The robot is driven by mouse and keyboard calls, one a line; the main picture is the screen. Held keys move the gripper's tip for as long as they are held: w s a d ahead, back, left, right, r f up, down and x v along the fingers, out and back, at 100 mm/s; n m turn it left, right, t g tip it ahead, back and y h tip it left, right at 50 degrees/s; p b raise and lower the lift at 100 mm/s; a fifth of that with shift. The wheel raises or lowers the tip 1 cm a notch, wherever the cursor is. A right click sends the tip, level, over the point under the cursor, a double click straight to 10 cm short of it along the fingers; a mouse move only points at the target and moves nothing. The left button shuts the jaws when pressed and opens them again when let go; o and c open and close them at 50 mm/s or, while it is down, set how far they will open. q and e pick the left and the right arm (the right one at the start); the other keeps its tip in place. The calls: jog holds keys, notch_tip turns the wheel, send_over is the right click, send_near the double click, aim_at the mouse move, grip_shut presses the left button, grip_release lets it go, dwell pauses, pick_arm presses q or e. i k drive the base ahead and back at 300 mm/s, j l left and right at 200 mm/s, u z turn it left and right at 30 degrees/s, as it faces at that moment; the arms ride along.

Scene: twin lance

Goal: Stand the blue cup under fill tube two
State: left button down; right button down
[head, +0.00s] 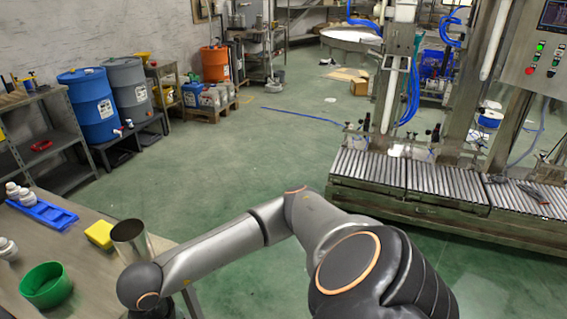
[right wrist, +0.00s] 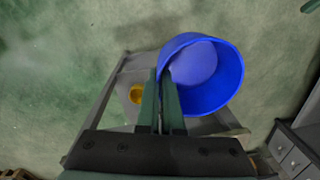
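In the right wrist view the blue cup (right wrist: 233,82) is seen from above with its open mouth toward the camera. My right gripper (right wrist: 163,82) has its green fingers close together on the cup's left wall, shut on it. The cup is not visible in the head view. There, one of my arms crosses the lower middle toward the left bench, and its gripper is out of sight. The filling machine (head: 436,207) stands at the right with upright tubes (head: 392,95) above a roller bed. I cannot tell which is tube two. My left gripper is not in view.
A grey frame stand (right wrist: 115,95) and a yellow round thing (right wrist: 136,94) lie below the cup. The left bench (head: 105,275) holds a green bowl (head: 46,286), a metal cup (head: 130,238) and a yellow sponge (head: 99,233). Green floor between bench and machine is mostly clear.

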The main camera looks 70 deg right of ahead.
aim_at(451, 172)
jog(key=k+l+z, duration=0.1)
jog(key=l, duration=0.5)
jog(key=k+l, duration=0.1)
jog(key=l, duration=0.5)
jog(key=k+l+z, duration=0.2)
jog(key=l, duration=0.4)
jog(key=l+z, duration=0.15)
jog(key=l, duration=0.4)
jog(key=l+z, duration=0.2)
jog(key=l, duration=0.4)
jog(key=l+z, duration=0.15)
jog(key=l, duration=0.4)
jog(key=i+l+z, duration=0.2)
jog(key=l, duration=0.4)
jog(key=l+z, duration=0.15)
jog(key=l, duration=0.45)
jog(key=i+l+z, duration=0.2)
jog(key=l, duration=0.35)
jog(key=i+l+z, duration=0.15)
jog(key=l, duration=0.4)
